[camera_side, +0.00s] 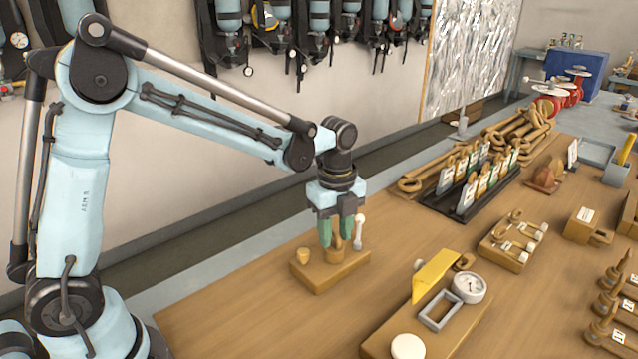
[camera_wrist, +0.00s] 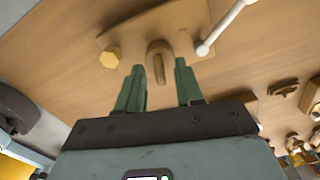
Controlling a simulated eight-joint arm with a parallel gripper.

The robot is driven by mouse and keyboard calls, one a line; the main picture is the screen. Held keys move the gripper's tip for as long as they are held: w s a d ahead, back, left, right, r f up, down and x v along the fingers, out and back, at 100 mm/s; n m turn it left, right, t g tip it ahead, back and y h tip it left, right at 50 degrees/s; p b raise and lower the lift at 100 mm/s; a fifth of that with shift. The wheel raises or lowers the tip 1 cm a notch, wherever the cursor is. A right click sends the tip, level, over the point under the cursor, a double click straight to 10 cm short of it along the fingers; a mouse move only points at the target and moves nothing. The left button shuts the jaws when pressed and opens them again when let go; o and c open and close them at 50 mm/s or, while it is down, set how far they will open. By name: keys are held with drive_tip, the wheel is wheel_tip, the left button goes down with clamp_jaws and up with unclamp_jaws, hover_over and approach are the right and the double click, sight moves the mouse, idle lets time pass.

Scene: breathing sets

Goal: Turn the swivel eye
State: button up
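The swivel eye (camera_side: 337,252) is a tan ring-topped fitting standing on a wooden block (camera_side: 325,278) at the near left of the table. In the wrist view the eye (camera_wrist: 157,52) shows edge-on as a narrow brown loop. My gripper (camera_side: 336,230) points down over the block with its two green fingers apart. In the wrist view the fingertips of my gripper (camera_wrist: 160,66) are open, one on each side of the eye, with gaps showing. I cannot tell how far down the fingers reach around it.
On the same block stand a yellowish hex piece (camera_side: 303,255) to the left and a white round-headed rod (camera_side: 359,232) close to my right finger. A block with a gauge (camera_side: 468,288) lies nearer, and a tagged rack (camera_side: 480,180) stands behind. Bare table lies between.

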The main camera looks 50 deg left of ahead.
drive_tip(key=shift+f, duration=0.4)
clamp_jaws()
drive_tip(key=shift+n, duration=0.3)
drive_tip(key=n, duration=0.3)
drive_tip(key=shift+n, duration=0.3)
drive_tip(key=n, duration=0.8)
drive_tip(key=shift+n, duration=0.4)
drive_tip(key=shift+r+n, duration=0.1)
drive_tip(key=shift+n, duration=1.8)
